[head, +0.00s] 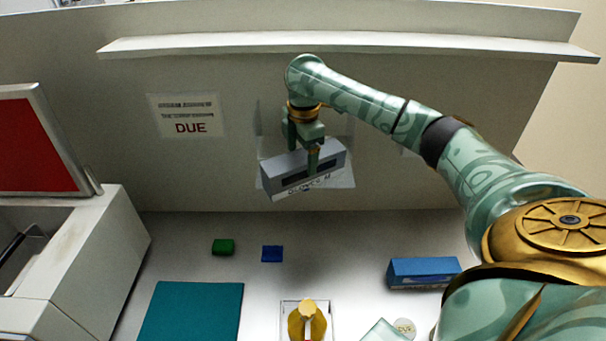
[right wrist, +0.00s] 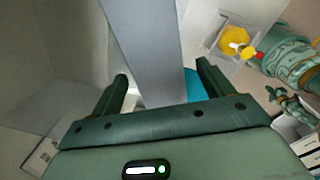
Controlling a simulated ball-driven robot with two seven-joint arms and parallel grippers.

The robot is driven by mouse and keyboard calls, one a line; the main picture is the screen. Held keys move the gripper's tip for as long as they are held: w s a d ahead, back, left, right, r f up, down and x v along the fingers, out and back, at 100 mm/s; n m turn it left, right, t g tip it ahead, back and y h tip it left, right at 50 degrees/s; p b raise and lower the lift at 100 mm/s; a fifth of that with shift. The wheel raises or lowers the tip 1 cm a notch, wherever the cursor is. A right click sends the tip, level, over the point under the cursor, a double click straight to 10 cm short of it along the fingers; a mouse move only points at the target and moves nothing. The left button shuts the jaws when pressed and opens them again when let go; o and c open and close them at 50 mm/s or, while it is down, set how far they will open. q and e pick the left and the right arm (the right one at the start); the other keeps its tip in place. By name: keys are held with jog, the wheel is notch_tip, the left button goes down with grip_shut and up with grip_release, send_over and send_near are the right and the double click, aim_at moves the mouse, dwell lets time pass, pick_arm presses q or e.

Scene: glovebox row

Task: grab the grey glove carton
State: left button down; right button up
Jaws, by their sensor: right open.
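The grey glove carton (head: 274,181) is a long box with an opening along its front and lettering below. The jaws are open.
A blue carton (head: 424,272) lies on the worktop at right. A green block (head: 223,247), a blue block (head: 272,254), a teal mat (head: 190,312) and a yellow object (head: 306,320) are below. A shelf (head: 350,42) crosses the wall above. A white cabinet (head: 80,255) stands left.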

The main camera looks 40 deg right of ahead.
jog(key=shift+f, duration=0.7)
jog(key=f, duration=0.1)
jog(key=f+b, duration=0.1)
jog(key=f, duration=0.1)
jog(key=f+b, duration=0.1)
jog(key=f, duration=0.1)
jog(key=shift+w+d+f, duration=0.1)
jog(key=shift+w+d, duration=0.1)
jog(key=shift+w, duration=0.1)
jog(key=c, duration=1.1)
